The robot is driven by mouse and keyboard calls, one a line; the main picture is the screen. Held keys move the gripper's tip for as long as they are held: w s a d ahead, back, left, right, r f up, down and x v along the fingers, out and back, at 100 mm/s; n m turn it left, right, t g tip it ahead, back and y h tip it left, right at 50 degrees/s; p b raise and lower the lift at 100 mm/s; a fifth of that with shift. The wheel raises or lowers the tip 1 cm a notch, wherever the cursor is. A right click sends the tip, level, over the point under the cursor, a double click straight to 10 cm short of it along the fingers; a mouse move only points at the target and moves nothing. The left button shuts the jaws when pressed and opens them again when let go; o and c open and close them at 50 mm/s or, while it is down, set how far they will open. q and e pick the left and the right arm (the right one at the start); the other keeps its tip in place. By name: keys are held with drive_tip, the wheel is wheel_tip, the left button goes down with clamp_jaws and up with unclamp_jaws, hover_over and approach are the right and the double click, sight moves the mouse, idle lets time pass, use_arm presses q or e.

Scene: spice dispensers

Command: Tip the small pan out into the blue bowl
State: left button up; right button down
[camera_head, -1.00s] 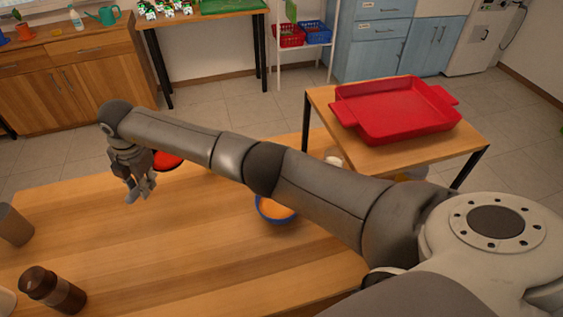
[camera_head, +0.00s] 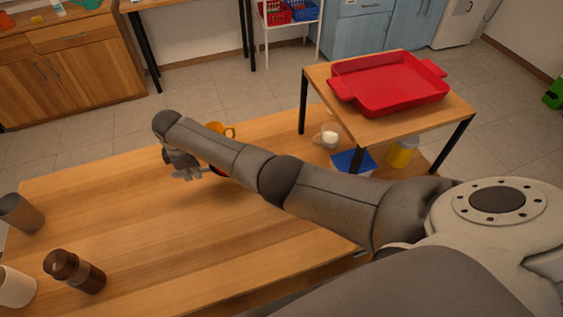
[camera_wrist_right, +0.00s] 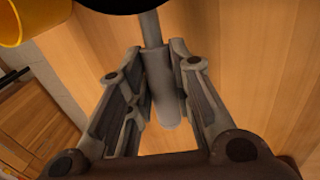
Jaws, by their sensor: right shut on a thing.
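My right gripper (camera_head: 187,174) is over the wooden table, left of the middle in the head view. In the right wrist view its fingers (camera_wrist_right: 157,55) are shut around a grey handle (camera_wrist_right: 160,85). The handle leads up to the dark, round edge of the small pan (camera_wrist_right: 118,4), cut off by the frame's top. In the head view my right arm hides most of the pan; a small red patch (camera_head: 218,171) shows just below the arm, beside the gripper. The blue bowl is not visible now; my arm crosses that part of the table. My left gripper is not in view.
An orange-yellow mug (camera_head: 216,130) stands just beyond my arm. A brown bottle (camera_head: 74,270), a grey cup (camera_head: 20,213) and a white cup (camera_head: 15,287) are at the left. A red tray (camera_head: 388,84) lies on the side table.

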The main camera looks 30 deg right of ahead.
drive_tip(key=s+d+r+t+y+p, duration=0.3)
drive_tip(key=r+p, duration=0.3)
drive_tip(key=p, duration=0.6)
drive_tip(key=shift+s+d+r+y, duration=0.3)
drive_tip(key=shift+s+d+r, duration=0.1)
drive_tip(key=shift+s+d, duration=0.3)
drive_tip(key=shift+r+m+t, duration=0.1)
drive_tip(key=shift+m+t, duration=0.2)
drive_tip(key=shift+s+d+r+y, duration=0.3)
drive_tip(key=shift+s+d+r, duration=0.15)
drive_tip(key=shift+d, duration=0.15)
drive_tip(key=shift+t, duration=0.3)
drive_tip(key=shift+s+d+r+y, duration=0.3)
drive_tip(key=shift+s+d+r, duration=0.1)
drive_tip(key=shift+s+d, duration=0.1)
drive_tip(key=shift+r+t, duration=0.1)
drive_tip(key=shift+t, duration=0.2)
